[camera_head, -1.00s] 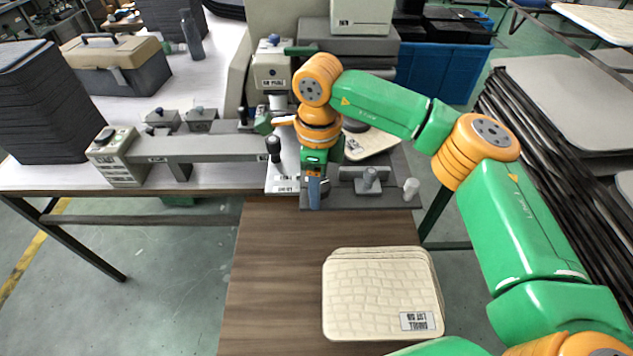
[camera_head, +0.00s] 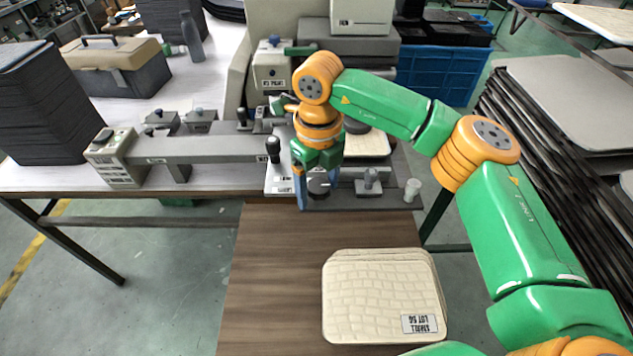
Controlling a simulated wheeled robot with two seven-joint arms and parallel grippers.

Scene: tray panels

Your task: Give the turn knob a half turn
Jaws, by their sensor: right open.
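The turn knob (camera_head: 318,186) looks like a dark round knob on the grey fixture plate (camera_head: 345,202) at the front of the white table. My right gripper (camera_head: 318,190) points down over it with its blue fingers apart, one on each side of the knob. I cannot tell whether the fingers touch it. The gripper's green body hides the knob's back part. My left gripper is not in view.
A grey clamp knob (camera_head: 370,180) and a pale knob (camera_head: 411,190) stand to the right. Cream panels (camera_head: 375,290) lie stacked on the brown surface in front. Bare brown surface (camera_head: 275,270) lies left of them.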

